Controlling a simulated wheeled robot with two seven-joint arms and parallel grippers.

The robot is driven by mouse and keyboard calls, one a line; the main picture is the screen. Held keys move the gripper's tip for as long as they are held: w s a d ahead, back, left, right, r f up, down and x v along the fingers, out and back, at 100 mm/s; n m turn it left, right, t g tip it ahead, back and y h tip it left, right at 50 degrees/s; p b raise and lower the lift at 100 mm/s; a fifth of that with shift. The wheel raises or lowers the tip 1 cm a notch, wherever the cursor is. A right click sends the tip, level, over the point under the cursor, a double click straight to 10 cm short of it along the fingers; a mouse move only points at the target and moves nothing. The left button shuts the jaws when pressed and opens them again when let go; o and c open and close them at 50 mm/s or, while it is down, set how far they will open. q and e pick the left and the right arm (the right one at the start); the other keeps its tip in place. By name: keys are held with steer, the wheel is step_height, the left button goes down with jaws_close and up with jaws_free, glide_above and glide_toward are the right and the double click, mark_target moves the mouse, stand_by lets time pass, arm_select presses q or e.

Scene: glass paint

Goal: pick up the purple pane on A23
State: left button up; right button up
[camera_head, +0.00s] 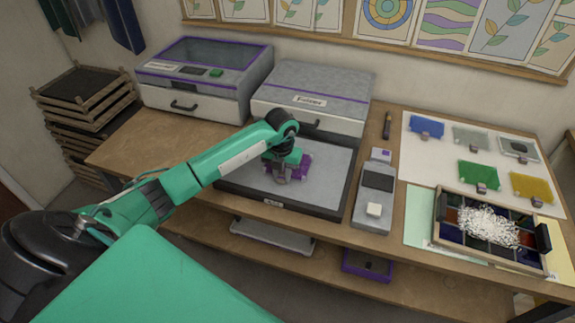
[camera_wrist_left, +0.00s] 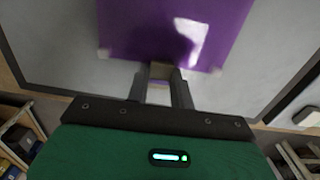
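The purple pane (camera_head: 303,165) is over the grey-topped board (camera_head: 232,190) whose front label looks like A23, though it is small. The pane is partly hidden by my left gripper (camera_head: 290,172). In the left wrist view the glossy purple pane (camera_wrist_left: 150,28) fills the top, with a small beige tab (camera_wrist_left: 160,70) at its near edge. My left gripper (camera_wrist_left: 162,82) has one finger on each side of the tab, close to it. I cannot tell whether they press on it, or whether the pane touches the board. My right gripper is not in view.
Two machines (camera_head: 198,78) (camera_head: 318,92) stand behind the board. A grey device (camera_head: 376,195) stands close at its right. Blue, green and yellow panes (camera_head: 427,126) (camera_head: 478,175) (camera_head: 532,188) lie on a white sheet. A crate (camera_head: 442,212) with white bits is at the right.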

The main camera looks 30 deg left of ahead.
arm_select(q)
jaws_close()
